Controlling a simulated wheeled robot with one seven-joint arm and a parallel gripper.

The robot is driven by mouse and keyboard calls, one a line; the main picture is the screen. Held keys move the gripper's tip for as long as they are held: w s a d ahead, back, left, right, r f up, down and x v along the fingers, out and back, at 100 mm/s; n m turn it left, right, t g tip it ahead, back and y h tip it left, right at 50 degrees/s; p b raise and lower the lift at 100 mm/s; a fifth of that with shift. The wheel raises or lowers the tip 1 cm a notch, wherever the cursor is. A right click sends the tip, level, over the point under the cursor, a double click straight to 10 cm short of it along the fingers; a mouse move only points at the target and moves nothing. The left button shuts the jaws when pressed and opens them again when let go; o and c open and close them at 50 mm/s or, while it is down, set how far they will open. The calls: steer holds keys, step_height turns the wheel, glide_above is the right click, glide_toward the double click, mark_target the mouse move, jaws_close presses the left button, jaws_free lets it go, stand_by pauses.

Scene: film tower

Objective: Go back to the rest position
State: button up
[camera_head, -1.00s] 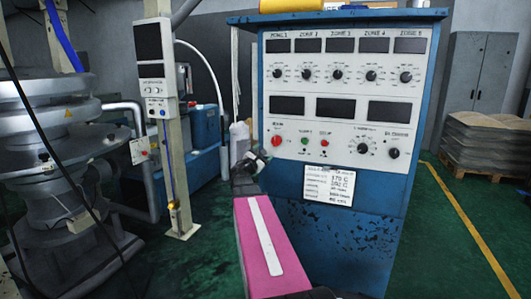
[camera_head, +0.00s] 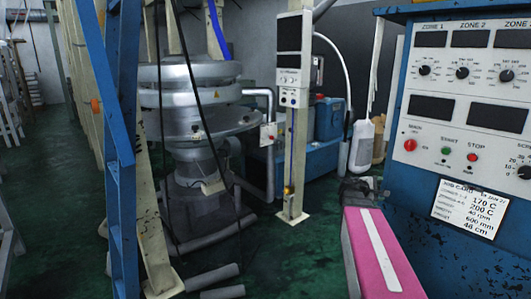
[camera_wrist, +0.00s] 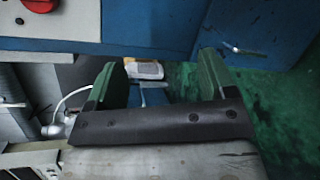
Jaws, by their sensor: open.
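In the head view my gripper (camera_head: 358,188) is a small dark shape at the end of my pink arm, in front of the left edge of the blue control cabinet (camera_head: 462,255). In the wrist view my gripper (camera_wrist: 160,78) has its two green fingers wide apart. No object is held between them. Past the fingertips are the blue cabinet front and the green floor. A red knob (camera_wrist: 40,4) on the white panel shows at the top left.
A blue ladder-like frame (camera_head: 118,150) stands at left. Beside it are a ringed silver machine (camera_head: 195,125) and a beige post (camera_head: 297,140) with a control box. Grey pipes (camera_head: 210,278) lie on the green floor. The far left floor (camera_head: 50,150) looks clear.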

steer(key=s+a+f+m+g+y, duration=0.3)
steer(key=s+a+f+m+y, duration=0.2)
steer(key=a+f, duration=0.6)
steer(key=s+a+f+m+g+y, duration=0.2)
steer(key=s+a+f+m+y, duration=0.3)
steer(key=a, duration=1.3)
steer(key=s+f+y, duration=0.4)
steer(key=s+f, duration=0.2)
steer(key=shift+f+g, duration=0.25)
steer(key=shift+g, duration=0.15)
